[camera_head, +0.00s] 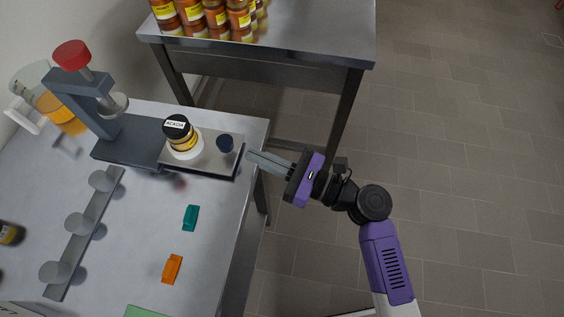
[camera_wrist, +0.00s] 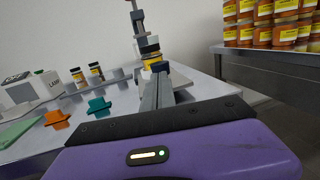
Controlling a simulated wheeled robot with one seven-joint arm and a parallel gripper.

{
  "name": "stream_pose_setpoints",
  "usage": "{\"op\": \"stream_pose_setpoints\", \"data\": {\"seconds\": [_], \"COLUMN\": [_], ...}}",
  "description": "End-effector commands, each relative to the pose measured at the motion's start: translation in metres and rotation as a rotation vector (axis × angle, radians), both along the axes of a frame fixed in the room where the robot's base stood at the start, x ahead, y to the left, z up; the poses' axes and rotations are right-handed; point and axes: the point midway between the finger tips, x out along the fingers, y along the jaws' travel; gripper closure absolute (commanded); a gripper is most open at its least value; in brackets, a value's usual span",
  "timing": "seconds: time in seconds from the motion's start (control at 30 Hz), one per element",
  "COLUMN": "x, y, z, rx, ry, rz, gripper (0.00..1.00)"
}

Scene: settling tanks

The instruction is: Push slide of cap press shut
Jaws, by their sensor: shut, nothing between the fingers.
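The cap press (camera_head: 99,106) is a dark grey stand with a red knob on top, at the back left of the table. Its slide (camera_head: 213,157) is a light metal plate that sticks out to the right of the base. A jar (camera_head: 182,139) with a black lid labelled ACACIA stands on the slide, and a dark blue knob (camera_head: 225,143) sits near its outer end. My gripper (camera_head: 251,159) is shut and empty, its fingertips just right of the slide's outer end. In the wrist view the fingers (camera_wrist: 158,82) point at the press; they partly hide the slide, and contact cannot be told.
A teal block (camera_head: 191,217) and an orange block (camera_head: 172,268) lie on the table in front. A rail with grey round pads (camera_head: 84,233) lies at the left. A second table (camera_head: 285,30) behind holds several amber jars (camera_head: 205,17). The floor at right is clear.

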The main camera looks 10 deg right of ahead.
Motion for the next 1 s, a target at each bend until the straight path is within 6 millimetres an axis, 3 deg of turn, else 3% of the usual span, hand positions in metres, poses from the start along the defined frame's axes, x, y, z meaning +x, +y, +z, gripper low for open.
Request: {"op": "stream_pose_setpoints", "data": {"seconds": [0.23, 0.77, 0.87, 1.0], "x": [0.016, 0.02, 0.027, 0.04], "y": [0.024, 0.033, 0.051, 0.09], "z": [0.004, 0.003, 0.005, 0.004], "rx": [0.0, 0.001, 0.002, 0.0], "ry": [-0.001, -0.001, -0.003, -0.003], "rz": [0.0, 0.0, 0.003, 0.005], "gripper": [1.0, 1.0, 1.0, 1.0]}}
